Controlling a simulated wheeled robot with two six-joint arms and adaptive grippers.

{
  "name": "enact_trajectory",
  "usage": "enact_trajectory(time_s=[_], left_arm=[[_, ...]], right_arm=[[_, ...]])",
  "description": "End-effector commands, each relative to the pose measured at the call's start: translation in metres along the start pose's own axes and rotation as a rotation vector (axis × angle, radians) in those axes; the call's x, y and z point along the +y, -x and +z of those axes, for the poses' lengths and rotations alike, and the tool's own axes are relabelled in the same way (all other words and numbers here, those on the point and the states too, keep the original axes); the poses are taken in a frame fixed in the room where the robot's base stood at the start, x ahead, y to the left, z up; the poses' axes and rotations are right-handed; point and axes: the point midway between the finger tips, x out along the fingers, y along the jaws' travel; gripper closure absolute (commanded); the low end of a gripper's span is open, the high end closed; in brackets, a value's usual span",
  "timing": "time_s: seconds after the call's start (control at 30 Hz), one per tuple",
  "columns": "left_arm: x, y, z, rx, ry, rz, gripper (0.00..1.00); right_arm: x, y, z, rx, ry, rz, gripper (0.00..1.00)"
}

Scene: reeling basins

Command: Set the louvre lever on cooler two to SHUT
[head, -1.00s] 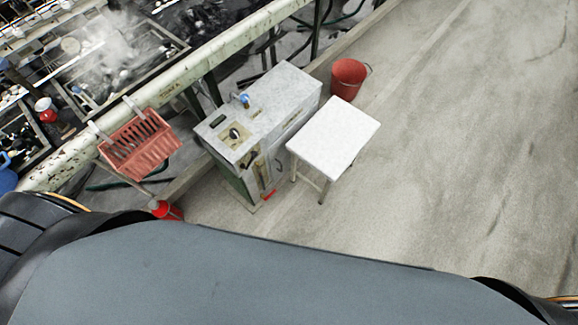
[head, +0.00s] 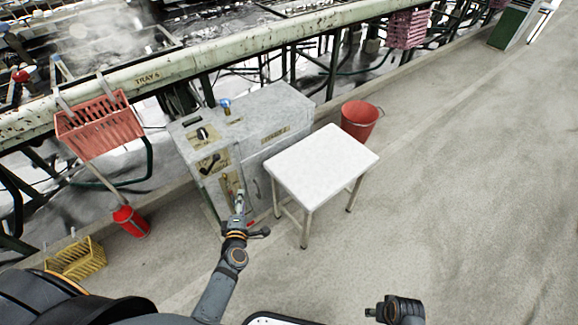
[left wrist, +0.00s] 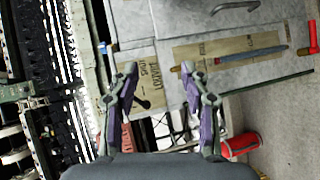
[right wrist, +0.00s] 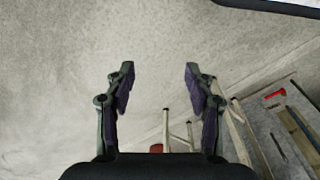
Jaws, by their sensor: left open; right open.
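A grey metal cabinet (head: 285,105) stands against the rail in the head view; I cannot read a cooler number on it. A black lever (head: 208,165) sits on a tan plate on its near end. In the left wrist view the plate (left wrist: 138,78) carries a word like LOUVRE, and the dark lever (left wrist: 142,102) shows between the fingers. Its exact setting is hard to tell. My left gripper (head: 239,196) is open and empty in front of the cabinet's near end, below the lever in the picture. My right gripper (head: 370,312) is open and empty over the floor, away from the cabinet.
A white stool (head: 320,160) stands close to the cabinet's right side, with a red bucket (head: 360,120) behind it. A red basket (head: 98,125) hangs on the rail at left. A red container (head: 130,221) and a yellow crate (head: 76,259) are on the floor. The right floor is clear.

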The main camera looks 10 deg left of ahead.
Motion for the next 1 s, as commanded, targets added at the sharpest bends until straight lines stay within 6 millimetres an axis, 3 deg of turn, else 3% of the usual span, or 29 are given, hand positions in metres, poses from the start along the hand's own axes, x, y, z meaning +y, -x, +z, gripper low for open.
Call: enact_trajectory(time_s=[0.03, 0.13, 0.3, 0.57, 1.0], left_arm=[[-0.005, -0.014, -0.007, 0.06, 0.176, 0.08, 0.53], [0.027, -0.017, -0.029, 0.149, 0.494, 0.203, 0.53], [0.054, -0.011, -0.053, 0.214, 0.818, 0.311, 0.53], [0.067, -0.01, -0.06, 0.225, 0.894, 0.334, 0.53], [0.082, -0.087, -0.086, 0.224, 0.889, 0.334, 0.53]], right_arm=[[-0.005, -0.021, -0.004, 0.008, 0.004, -0.007, 0.46], [-0.011, -0.004, -0.011, 0.008, 0.013, -0.019, 0.46], [-0.018, 0.023, -0.011, 0.007, 0.024, -0.031, 0.46], [-0.019, 0.037, -0.01, 0.004, 0.026, -0.034, 0.46], [-0.021, 0.028, -0.011, 0.026, 0.027, -0.042, 0.46]])
